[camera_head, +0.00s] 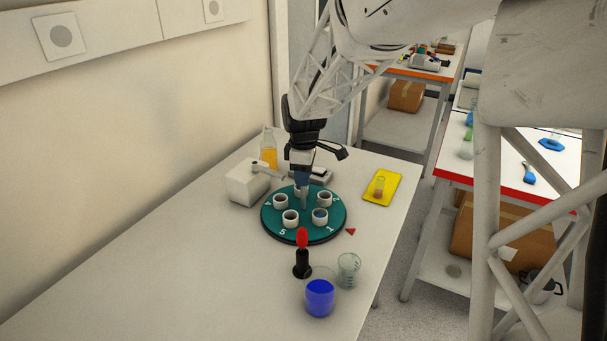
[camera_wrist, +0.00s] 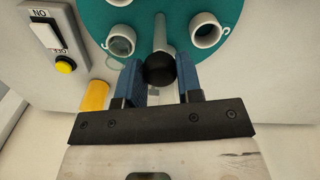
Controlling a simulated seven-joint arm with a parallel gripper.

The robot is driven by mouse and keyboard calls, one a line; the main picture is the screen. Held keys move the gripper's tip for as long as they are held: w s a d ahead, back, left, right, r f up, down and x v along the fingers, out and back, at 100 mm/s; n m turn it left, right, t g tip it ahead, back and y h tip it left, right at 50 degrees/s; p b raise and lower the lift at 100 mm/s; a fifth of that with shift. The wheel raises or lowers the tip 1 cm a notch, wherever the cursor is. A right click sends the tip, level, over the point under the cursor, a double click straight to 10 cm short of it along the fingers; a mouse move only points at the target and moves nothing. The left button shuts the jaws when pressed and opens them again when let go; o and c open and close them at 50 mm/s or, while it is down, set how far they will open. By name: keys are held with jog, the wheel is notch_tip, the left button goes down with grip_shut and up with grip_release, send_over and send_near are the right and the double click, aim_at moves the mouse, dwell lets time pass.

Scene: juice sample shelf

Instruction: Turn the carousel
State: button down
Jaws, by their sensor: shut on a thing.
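The carousel (camera_head: 305,232) is a round teal turntable on the white table, with several white cups in a ring and numbers at its rim. A red triangle (camera_head: 350,231) lies on the table beside it, nearest the number 1. The cup by the 1 (camera_head: 320,216) looks bluish inside. A grey post with a black ball knob (camera_wrist: 160,69) rises from the carousel. My gripper (camera_head: 303,182) points down over the carousel, its blue fingers (camera_wrist: 160,82) shut on the knob from both sides. The far cup is partly hidden behind my gripper.
A white box (camera_head: 246,184) and an orange bottle (camera_head: 269,150) stand left of and behind the carousel. A yellow tray (camera_head: 382,188) with a small beaker lies right. In front are a red-topped black holder (camera_head: 302,256), a clear beaker (camera_head: 348,270) and a blue-filled beaker (camera_head: 319,298).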

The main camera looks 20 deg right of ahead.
jog(key=shift+r+n, duration=0.1)
jog(key=shift+n, duration=2.8)
jog(key=shift+w+n, duration=0.1)
jog(key=shift+n, duration=2.5)
jog(key=c, duration=0.8)
grip_release()
jog(key=shift+r, duration=3.85)
